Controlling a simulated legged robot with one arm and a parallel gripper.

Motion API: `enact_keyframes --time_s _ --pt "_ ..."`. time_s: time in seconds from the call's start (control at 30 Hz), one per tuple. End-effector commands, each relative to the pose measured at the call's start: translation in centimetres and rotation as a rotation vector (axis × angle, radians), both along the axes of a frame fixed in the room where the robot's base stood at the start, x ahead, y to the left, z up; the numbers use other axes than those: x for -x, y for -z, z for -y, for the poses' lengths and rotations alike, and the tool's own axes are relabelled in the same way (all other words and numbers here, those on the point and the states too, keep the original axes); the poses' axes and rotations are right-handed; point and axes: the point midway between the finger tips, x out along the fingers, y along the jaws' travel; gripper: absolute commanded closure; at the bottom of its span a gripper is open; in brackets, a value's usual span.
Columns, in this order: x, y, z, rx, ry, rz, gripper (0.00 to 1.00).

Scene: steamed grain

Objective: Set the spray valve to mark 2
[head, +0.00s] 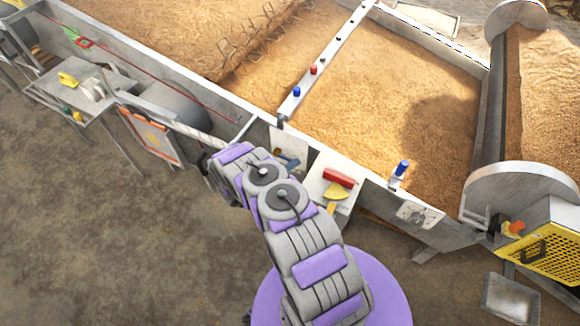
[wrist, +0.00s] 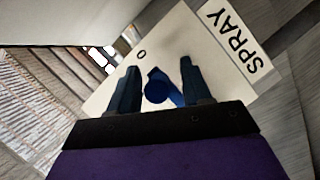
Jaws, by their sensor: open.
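The spray valve's blue handle (wrist: 157,92) shows in the wrist view, with a round hub and a short bar running to the lower right. It is mounted on a pale plate (wrist: 105,100) bearing a printed 0 above and left of the hub. Mark 2 is not visible. A white SPRAY label (wrist: 236,42) is at the upper right. My gripper (wrist: 158,67) is open, its dark fingers on either side of the handle; I cannot tell whether they touch it. In the head view, my arm reaches towards a pale plate (head: 291,140) on the trough wall and partly hides it.
A panel with a red handle and yellow part (head: 334,181) is just right of my arm. A blue-topped fitting (head: 401,170) is farther right on the trough rim. The grain bed (head: 375,75) lies behind the wall. Bare floor (head: 130,235) is open at left.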

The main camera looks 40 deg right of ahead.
Motion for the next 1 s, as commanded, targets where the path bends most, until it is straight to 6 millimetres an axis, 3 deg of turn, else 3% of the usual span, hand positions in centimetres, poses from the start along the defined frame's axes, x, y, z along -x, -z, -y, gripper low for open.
enact_keyframes --time_s 0.2,0.7,1.0 --pt "-0.02 -0.02 -0.03 0.001 -0.001 0.0 0.52" --pt "-0.06 0.06 -0.08 -0.001 -0.002 -0.001 0.99" --pt "-0.1 0.1 -0.11 -0.002 -0.003 -0.001 1.0"
